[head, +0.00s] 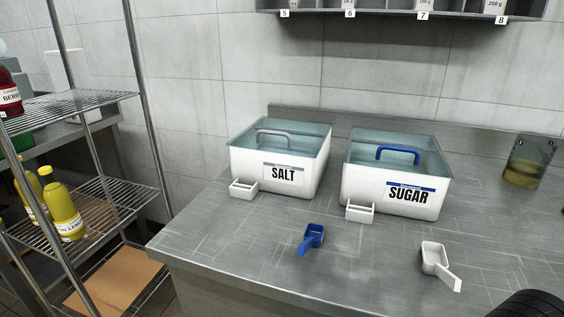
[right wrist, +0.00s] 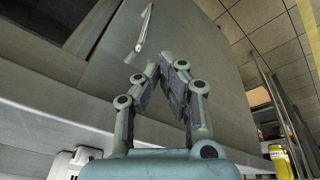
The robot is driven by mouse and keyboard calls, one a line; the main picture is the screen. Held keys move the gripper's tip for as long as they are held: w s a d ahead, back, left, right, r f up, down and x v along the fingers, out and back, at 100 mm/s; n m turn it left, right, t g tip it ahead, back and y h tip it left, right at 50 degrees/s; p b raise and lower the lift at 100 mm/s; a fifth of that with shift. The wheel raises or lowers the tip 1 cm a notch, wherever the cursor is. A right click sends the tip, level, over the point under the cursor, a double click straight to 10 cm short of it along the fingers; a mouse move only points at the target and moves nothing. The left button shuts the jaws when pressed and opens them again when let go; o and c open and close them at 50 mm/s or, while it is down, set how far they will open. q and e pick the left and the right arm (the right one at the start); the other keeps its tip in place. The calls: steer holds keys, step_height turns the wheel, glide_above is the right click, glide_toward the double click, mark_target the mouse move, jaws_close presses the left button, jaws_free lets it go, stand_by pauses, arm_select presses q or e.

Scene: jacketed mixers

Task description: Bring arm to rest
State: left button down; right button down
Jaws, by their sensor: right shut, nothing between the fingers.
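My right gripper (right wrist: 162,68) shows in the right wrist view, its two fingers drawn together at the tips with nothing between them. It is in front of a grey cabinet front (right wrist: 208,50) with a metal handle (right wrist: 143,30); I cannot tell the distance. It is not recognisable in the head view. My left gripper is in neither view.
The steel counter (head: 230,265) holds a salt bin (head: 305,182), a sugar bin (head: 390,203), a blue scoop (head: 313,236), a white scoop (head: 435,258) and a clear jug (head: 527,165). A wire rack (head: 95,100) with bottles stands left.

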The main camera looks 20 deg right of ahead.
steer(key=s+d+f+g+b, duration=0.1)
steer(key=s+f+b, duration=0.15)
steer(key=f, duration=0.95)
steer(key=s+d+f+b, duration=0.1)
steer(key=s+f+b, duration=0.15)
steer(key=f, duration=0.95)
steer(key=s+f+g+b, duration=0.1)
steer(key=s+f+b, duration=0.2)
steer(key=s+f, duration=1.4)
steer(key=shift+s+d+f, duration=0.35)
steer(key=shift+s, duration=0.45)
steer(key=shift+m, duration=0.3)
